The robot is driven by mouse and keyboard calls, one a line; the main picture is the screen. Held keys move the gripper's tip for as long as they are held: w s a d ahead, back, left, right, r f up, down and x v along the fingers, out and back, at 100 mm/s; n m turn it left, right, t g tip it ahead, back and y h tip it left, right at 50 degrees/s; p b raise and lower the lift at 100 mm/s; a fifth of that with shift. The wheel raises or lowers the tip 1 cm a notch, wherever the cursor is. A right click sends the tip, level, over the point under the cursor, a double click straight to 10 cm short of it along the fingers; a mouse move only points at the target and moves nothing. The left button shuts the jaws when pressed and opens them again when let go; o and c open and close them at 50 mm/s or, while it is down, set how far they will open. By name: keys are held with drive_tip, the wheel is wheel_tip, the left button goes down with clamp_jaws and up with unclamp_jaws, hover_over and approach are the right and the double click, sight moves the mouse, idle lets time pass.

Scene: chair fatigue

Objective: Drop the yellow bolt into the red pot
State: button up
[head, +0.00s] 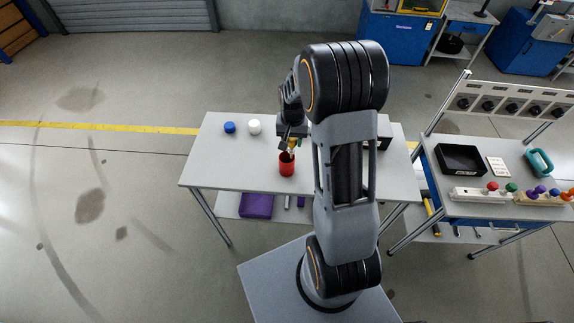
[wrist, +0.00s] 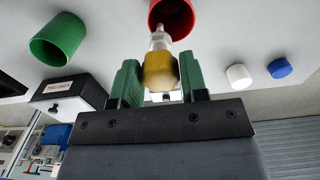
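The red pot (head: 287,167) stands on the light grey table in the head view, directly below my gripper (head: 290,147). In the wrist view, the yellow bolt (wrist: 160,71) sits between the green fingers of my gripper (wrist: 161,78), which are closed against both sides of its head. Its silver shank points toward the red pot (wrist: 157,12). The shank's tip overlaps the pot's opening in the wrist view; I cannot tell how far it is inside. The pot is cut off by the top edge there.
A green pot (wrist: 57,40) and a black box with a label (wrist: 68,95) are on the table. A white cap (head: 254,126) and a blue cap (head: 229,127) stand left of the red pot. A second table (head: 480,210) with knobs and a black tray (head: 461,160) is at right.

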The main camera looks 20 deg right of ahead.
drive_tip(key=o, duration=0.5)
wheel_tip(320, 180, up, 14)
drive_tip(key=shift+f+b, duration=0.1)
drive_tip(key=shift+b, duration=0.65)
drive_tip(key=s+a+n+t, duration=0.1)
drive_tip(key=s+a+n, duration=0.1)
drive_tip(key=s, duration=0.3)
drive_tip(key=s+a+r+n+t, duration=0.1)
drive_tip(key=s+a+n+t, duration=0.1)
drive_tip(key=s+a, duration=0.2)
drive_tip(key=s+a+r+n+t, duration=0.1)
drive_tip(key=s+a, duration=0.2)
drive_tip(key=s, duration=0.4)
drive_tip(key=shift+s+a+r+n+t, duration=0.2)
drive_tip(key=shift+n+t, duration=0.1)
drive_tip(key=shift+n, duration=0.1)
